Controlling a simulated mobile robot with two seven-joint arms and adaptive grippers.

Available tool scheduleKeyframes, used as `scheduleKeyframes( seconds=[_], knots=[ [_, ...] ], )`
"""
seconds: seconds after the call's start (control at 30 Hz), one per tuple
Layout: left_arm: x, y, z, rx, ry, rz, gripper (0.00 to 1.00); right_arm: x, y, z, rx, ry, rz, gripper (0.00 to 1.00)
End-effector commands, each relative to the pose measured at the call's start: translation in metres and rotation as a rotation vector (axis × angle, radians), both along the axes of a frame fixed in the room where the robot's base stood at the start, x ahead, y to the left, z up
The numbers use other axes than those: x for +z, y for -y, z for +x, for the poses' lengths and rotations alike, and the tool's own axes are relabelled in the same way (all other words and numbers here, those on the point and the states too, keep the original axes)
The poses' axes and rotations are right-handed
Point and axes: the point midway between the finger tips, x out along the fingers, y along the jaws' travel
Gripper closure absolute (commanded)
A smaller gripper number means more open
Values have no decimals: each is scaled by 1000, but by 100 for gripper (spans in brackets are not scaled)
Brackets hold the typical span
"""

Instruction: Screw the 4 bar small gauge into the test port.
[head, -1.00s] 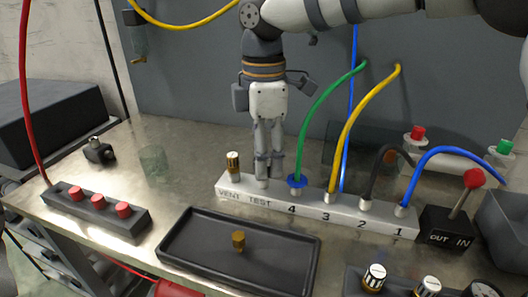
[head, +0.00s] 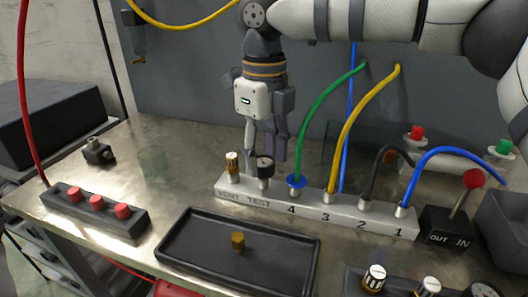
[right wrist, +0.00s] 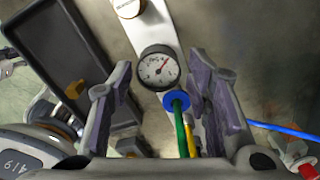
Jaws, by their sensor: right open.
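The small gauge (head: 264,168), with a black rim and a white dial, stands upright on the TEST port of the white port block (head: 340,215). In the right wrist view the dial (right wrist: 158,67) faces the camera; I cannot read its range or how far it is threaded. My right gripper (head: 265,158) is open just above and around the gauge. In the right wrist view its two fingers (right wrist: 160,88) stand apart on either side, with clear gaps to the dial. The port itself is hidden below the gauge. My left gripper is not in view.
A brass-topped fitting (head: 232,165) stands on VENT, left of the gauge. A blue collar with a green hose (head: 297,181) sits close on its right, at port 4. A black tray (head: 190,262) holding a brass piece (head: 238,241) lies in front.

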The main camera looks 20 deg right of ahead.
Motion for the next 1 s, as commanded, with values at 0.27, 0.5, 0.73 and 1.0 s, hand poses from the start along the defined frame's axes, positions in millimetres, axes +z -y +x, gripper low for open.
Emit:
scheduleKeyframes(
  seconds=[0.27,0.5,0.73,1.0],
  knots=[
    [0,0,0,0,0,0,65,0,0,0,15,0,0,73],
    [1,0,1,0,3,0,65,1,1,0,-22,2,-2,100],
    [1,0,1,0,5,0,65,1,1,1,-616,6,-3,100],
    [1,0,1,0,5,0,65,0,1,2,-1382,8,0,100]
  ],
)
